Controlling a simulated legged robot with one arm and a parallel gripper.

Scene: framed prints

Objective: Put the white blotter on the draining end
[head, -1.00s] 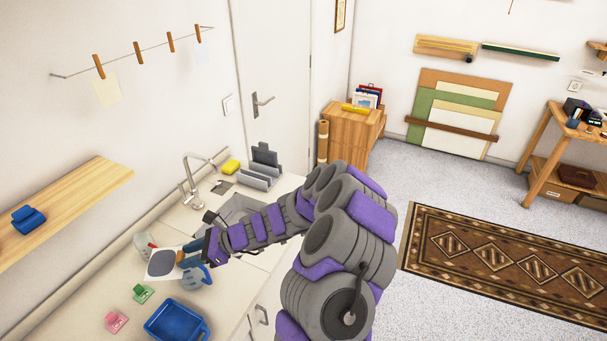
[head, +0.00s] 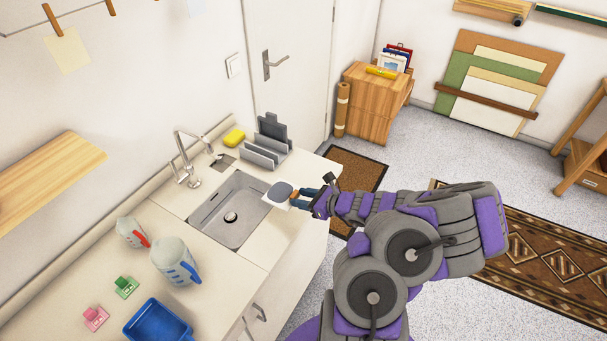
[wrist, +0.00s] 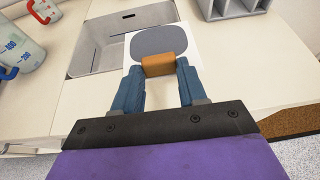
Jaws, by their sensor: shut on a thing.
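My gripper (head: 305,195) is shut on the brown grip block (wrist: 164,65) of the white blotter, a flat white sheet (wrist: 190,45) with a grey-blue oval on it. In the head view the blotter (head: 271,200) is over the sink's right rim and the counter beside it. Whether it touches the counter I cannot tell. The draining end (head: 312,180) is the pale counter right of the sink, with a grey slotted rack (head: 265,152) at its back. The blotter is in front of the rack and apart from it.
The steel sink (head: 228,215) is empty, with a tap (head: 188,165) behind it. A yellow sponge (head: 234,138) lies near the rack. Left of the sink stand two jugs (head: 174,260), green and pink clips (head: 125,287) and a blue tray (head: 158,322).

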